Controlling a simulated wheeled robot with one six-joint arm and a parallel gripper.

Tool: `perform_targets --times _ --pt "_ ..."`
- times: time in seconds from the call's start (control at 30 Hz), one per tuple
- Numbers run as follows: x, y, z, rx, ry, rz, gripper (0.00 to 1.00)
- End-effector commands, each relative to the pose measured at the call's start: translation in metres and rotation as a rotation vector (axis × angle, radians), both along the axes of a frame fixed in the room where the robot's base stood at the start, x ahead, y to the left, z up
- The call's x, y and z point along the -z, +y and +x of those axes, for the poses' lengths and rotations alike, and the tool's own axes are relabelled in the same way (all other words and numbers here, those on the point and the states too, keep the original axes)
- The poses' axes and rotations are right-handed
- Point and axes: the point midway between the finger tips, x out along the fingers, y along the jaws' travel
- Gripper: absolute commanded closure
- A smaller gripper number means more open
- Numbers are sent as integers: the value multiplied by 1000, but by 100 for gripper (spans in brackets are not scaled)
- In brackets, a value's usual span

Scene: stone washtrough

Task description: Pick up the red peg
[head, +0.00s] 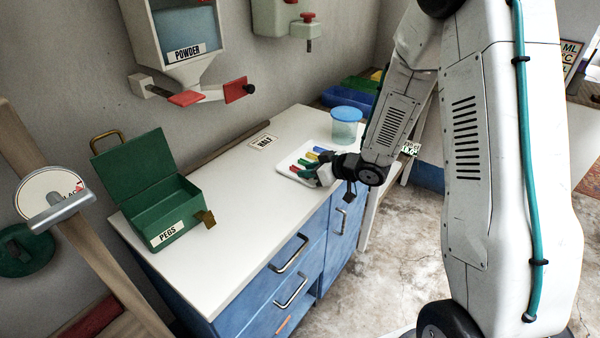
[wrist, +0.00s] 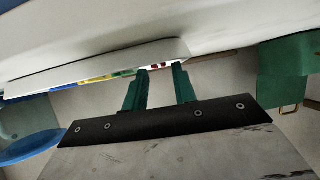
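The red peg (head: 307,162) lies with other coloured pegs on a white tray (head: 285,171) on the worktop. My gripper (head: 306,174) is low over the tray's near side, its dark green fingers close to the pegs. In the wrist view my gripper (wrist: 159,68) has its two fingers apart, with a clear gap between them. A bit of red (wrist: 155,67) shows past the fingertips at the tray's edge, seen very edge-on. I cannot tell whether the fingers touch it. The fingers partly hide the pegs in the head view.
A green box (head: 165,225) labelled PEGS stands open at the worktop's left end. A blue-lidded tub (head: 346,125) stands just behind the tray. The white worktop (head: 235,205) is bare between box and tray. A powder hopper (head: 185,50) hangs on the wall above.

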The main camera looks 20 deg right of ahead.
Motion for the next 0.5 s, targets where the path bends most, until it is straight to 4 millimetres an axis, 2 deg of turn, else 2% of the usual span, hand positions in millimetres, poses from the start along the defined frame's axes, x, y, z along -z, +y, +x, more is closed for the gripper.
perform_targets --times 0.13,0.4,0.5 --pt "8 9 12 0 0 -1 73" --pt "8 10 14 1 0 -2 73" --pt "8 10 14 1 0 -2 100"
